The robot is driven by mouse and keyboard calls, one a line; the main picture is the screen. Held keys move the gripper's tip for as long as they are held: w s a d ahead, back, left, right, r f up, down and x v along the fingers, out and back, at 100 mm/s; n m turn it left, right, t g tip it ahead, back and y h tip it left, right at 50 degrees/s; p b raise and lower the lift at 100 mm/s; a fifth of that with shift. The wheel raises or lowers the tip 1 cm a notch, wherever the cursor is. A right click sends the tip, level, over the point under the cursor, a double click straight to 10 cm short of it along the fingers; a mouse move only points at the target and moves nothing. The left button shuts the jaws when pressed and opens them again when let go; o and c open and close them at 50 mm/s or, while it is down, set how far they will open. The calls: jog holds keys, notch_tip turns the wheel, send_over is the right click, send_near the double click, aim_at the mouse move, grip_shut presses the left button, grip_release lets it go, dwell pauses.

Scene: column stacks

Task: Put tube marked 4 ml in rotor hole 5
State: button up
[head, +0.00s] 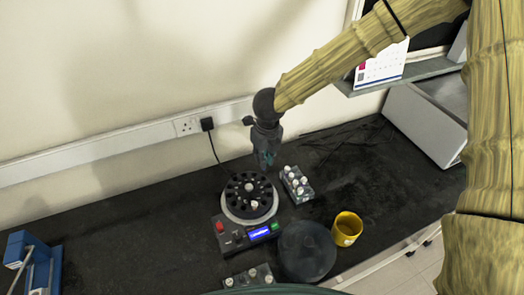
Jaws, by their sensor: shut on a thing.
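My gripper (266,160) points down just above and behind the right back edge of the black centrifuge rotor (236,199). It is shut on a tube, which is mostly hidden by the fingers and too small to read. The rotor is open, with a ring of dark holes and a pale hub (249,187). A white-capped tube (254,205) shows in its front part. A grey rack (304,197) with several white-capped tubes stands right of the rotor. The markings on tubes and the hole numbers are not legible.
The centrifuge's control panel (259,233) faces front. A round black lid (306,250) and a yellow mug (347,229) stand at front right. A second rack (248,279) is at the front edge. A blue device (40,265) is far left. The bench's left middle is clear.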

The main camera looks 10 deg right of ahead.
notch_tip(320, 180, down, 3)
jog(key=b, duration=0.2)
jog(key=shift+a+b, duration=0.15)
jog(key=shift+b, duration=0.15)
jog(key=shift+f, duration=0.2)
jog(key=shift+s+b, duration=0.35)
jog(key=shift+b, duration=0.1)
jog(key=shift+w, duration=0.1)
jog(key=shift+w+f, duration=0.1)
jog(key=shift+f, duration=0.05)
jog(key=shift+p, duration=0.55)
dwell(0.4)
jog(key=shift+f, duration=0.4)
dwell(0.7)
